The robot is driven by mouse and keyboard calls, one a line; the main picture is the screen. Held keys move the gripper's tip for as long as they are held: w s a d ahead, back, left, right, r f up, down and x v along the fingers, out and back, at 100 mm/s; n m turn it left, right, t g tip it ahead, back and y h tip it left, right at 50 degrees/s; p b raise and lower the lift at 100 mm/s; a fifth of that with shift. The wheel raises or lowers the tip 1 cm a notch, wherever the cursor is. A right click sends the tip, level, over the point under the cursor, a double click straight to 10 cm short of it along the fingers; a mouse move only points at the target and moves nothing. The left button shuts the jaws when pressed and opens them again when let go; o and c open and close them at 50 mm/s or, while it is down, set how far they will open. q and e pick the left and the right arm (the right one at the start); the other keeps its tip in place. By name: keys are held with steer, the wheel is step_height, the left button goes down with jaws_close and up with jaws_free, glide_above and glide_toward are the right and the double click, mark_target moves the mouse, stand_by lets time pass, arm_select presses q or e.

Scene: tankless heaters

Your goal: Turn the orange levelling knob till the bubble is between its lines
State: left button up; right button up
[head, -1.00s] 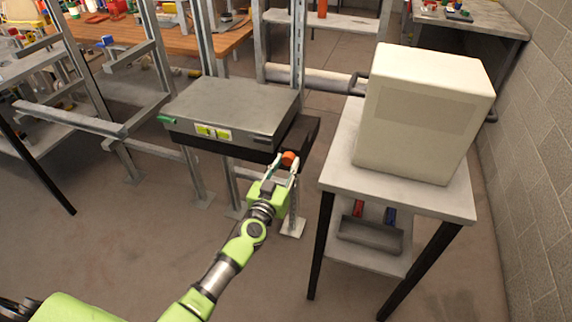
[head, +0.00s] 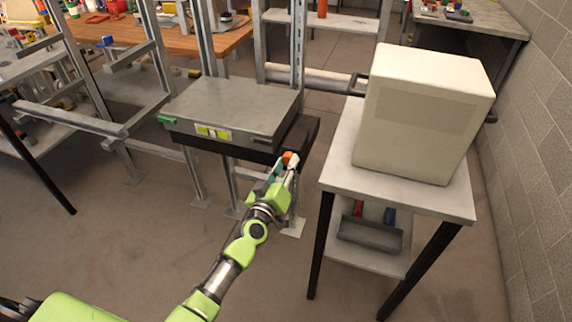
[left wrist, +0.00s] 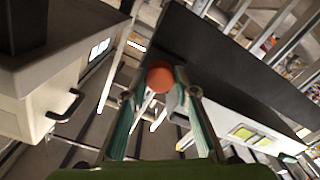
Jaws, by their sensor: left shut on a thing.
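The orange knob (head: 290,158) is at the right front corner of the grey flat unit (head: 235,105) on the metal frame. My left gripper (head: 284,166) is shut on the knob, with one finger on each side. In the left wrist view the knob (left wrist: 160,78) shows between the fingertips (left wrist: 159,85). The level vial (head: 213,132) is a yellow-green window with dark marks on the unit's front. It also shows in the left wrist view (left wrist: 250,136). The bubble's place is too small to tell. My right gripper is in neither view.
A cream box (head: 425,110) with black handles stands on a small white-topped table (head: 400,190) to the right. A grey bin (head: 370,236) is on its lower shelf. A green part (head: 167,119) sits at the unit's left corner. Open floor lies in front.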

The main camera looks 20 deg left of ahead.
arm_select(q)
steer(key=shift+n, duration=2)
steer(key=o, duration=1.1)
steer(key=s, duration=1.2)
steer(key=shift+a, duration=0.2)
